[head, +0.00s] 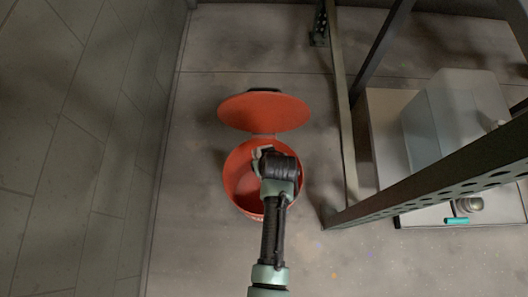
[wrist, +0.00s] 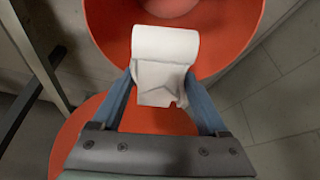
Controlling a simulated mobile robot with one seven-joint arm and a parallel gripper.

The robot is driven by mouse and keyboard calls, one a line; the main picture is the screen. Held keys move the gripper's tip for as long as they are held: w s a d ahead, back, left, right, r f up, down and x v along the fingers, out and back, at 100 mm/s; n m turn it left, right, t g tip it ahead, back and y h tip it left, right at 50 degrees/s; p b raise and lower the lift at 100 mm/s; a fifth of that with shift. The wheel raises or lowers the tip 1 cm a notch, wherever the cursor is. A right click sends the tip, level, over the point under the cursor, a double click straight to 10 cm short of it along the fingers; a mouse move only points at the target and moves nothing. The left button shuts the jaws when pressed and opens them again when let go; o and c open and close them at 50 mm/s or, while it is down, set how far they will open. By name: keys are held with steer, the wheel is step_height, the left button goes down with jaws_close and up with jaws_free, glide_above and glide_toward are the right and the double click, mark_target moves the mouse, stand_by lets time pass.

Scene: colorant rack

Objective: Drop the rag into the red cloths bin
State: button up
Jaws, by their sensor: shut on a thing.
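The red cloths bin (head: 233,183) stands on the floor in the middle of the head view, with its round red lid (head: 262,110) open and tilted back. In the wrist view the bin (wrist: 235,25) fills the top and the lid (wrist: 82,130) shows lower left. My gripper (wrist: 160,92) is shut on the white rag (wrist: 165,45), which looks bunched with a rolled end. In the head view the rag (head: 262,152) shows as a pale bit beside my gripper (head: 263,160), over the bin's opening. Most of it is hidden by my wrist there.
A dark metal rack (head: 340,110) stands just right of the bin, with a slanting perforated beam (head: 440,185). A translucent container (head: 450,115) and a small teal item (head: 456,221) are behind it. A panelled wall (head: 85,150) runs along the left. Floor beside the bin is clear.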

steer(key=shift+f+b, duration=0.35)
steer(key=shift+f, duration=0.4)
steer(key=o, duration=1.1)
steer(key=shift+r, duration=0.15)
steer(key=p+v, duration=0.6)
steer(key=v, duration=0.6)
steer(key=shift+s+r+p, duration=0.25)
steer(key=shift+r+p, duration=0.05)
steer(key=shift+r, duration=0.05)
